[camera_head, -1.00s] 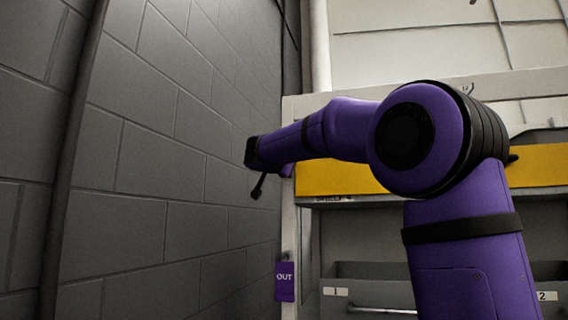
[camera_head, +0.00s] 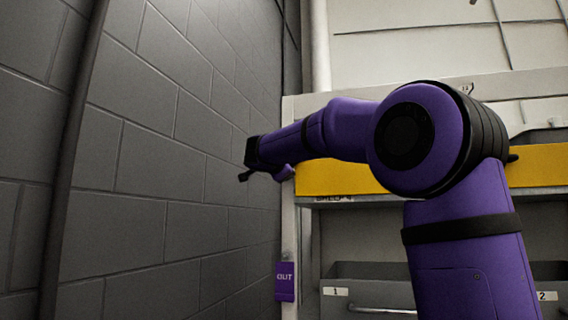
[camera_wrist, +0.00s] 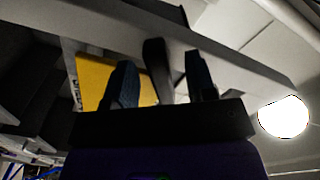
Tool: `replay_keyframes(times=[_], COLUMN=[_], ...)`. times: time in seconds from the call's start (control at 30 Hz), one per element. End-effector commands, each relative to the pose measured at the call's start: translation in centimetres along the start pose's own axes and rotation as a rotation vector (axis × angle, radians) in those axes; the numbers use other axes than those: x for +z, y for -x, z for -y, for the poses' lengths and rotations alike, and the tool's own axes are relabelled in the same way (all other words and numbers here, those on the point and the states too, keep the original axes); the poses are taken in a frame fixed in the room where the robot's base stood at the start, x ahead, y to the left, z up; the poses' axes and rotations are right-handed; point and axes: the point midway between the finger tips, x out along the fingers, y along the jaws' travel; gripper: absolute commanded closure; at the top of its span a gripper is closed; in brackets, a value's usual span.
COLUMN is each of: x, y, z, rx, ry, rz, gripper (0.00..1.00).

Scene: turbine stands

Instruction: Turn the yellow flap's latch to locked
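The yellow flap (camera_head: 342,177) is the wide yellow front of a shelf bay in the head view, partly hidden behind my arm. A piece of it (camera_wrist: 95,80) shows in the wrist view, left of my fingers. A dark lever (camera_wrist: 156,62), which looks like the latch, hangs from a pale beam in the wrist view. My gripper (camera_wrist: 160,62) is open, with one finger on each side of the lever and gaps visible. In the head view my gripper (camera_head: 245,172) is at the flap's left end, by the wall; the latch is not visible there.
A grey block wall (camera_head: 160,170) stands close on the left of my gripper. A purple OUT tag (camera_head: 285,281) hangs on the rack's pale post. Numbered grey drawers (camera_head: 370,285) sit below the flap. A bright round lamp (camera_wrist: 284,117) shows in the wrist view.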

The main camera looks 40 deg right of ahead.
Motion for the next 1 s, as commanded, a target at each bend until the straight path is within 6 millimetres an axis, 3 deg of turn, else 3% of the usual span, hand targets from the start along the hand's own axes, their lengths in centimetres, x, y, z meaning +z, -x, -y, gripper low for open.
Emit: replay_keyframes(times=[0.1,0.17,0.53,1.0], x=[0.0,0.0,0.0,0.0], y=[0.0,0.0,0.3,3.3], z=[0.0,0.0,0.0,0.0], rx=[0.000,0.000,0.000,-0.001], ry=[0.000,0.001,0.001,0.000], rz=[0.000,0.000,0.000,0.001], gripper=[0.49,0.41,0.41,0.41])
